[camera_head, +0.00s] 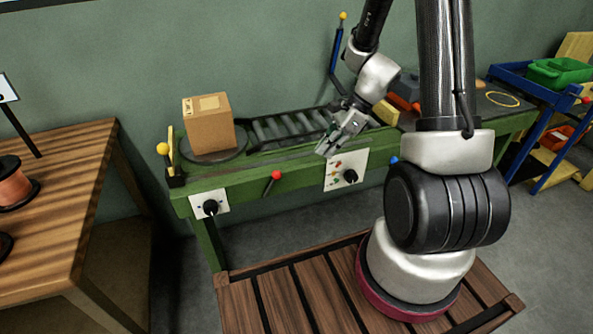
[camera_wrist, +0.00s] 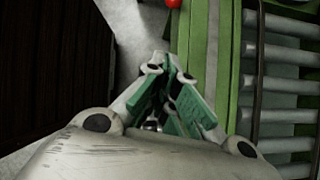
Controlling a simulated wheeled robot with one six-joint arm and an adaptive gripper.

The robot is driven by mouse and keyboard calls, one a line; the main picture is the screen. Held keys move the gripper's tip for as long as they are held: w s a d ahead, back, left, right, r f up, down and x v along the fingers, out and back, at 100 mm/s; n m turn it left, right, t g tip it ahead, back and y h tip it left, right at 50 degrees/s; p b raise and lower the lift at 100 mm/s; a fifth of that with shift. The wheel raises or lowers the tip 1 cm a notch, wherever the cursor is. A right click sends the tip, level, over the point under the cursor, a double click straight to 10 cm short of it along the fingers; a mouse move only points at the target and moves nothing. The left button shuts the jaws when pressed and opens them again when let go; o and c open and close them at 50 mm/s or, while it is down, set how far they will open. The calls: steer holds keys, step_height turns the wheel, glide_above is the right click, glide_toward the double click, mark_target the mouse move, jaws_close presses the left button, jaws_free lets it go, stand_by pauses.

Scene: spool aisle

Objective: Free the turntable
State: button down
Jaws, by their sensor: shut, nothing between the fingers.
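A cardboard box (camera_head: 208,124) with a label on top sits on the round dark turntable (camera_head: 229,153) at the left end of the green bench, covering much of the disc. A yellow-knobbed lever (camera_head: 164,150) stands at the bench's left end, beside the turntable. My gripper (camera_head: 325,150) is over the front edge of the bench, right of the box and well apart from it. In the wrist view my gripper (camera_wrist: 175,95) shows its green-padded fingers brought together with nothing between them.
A roller conveyor (camera_head: 285,128) runs behind my gripper. The bench front carries a dial panel (camera_head: 210,205), a red-knobbed lever (camera_head: 271,181) and another panel with a dial (camera_head: 346,170). A wooden table (camera_head: 70,180) stands left; a blue rack with a green bin (camera_head: 560,73) stands right.

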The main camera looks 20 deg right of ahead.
mark_target(293, 170)
steer(key=x, duration=0.9)
steer(key=shift+a+f, duration=0.1)
steer(key=shift+f, duration=0.25)
steer(key=a, duration=0.2)
steer(key=shift+w+a+r, duration=0.2)
steer(key=shift+a+r, duration=0.05)
steer(key=shift+w+a+r, duration=0.2)
steer(key=shift+a+r, duration=0.05)
steer(key=shift+a, duration=0.5)
steer(key=shift+a+r, duration=0.1)
steer(key=shift+r, duration=0.05)
steer(key=shift+a+r+h, duration=0.15)
steer(key=shift+r+h, duration=0.05)
steer(key=shift+h, duration=0.2)
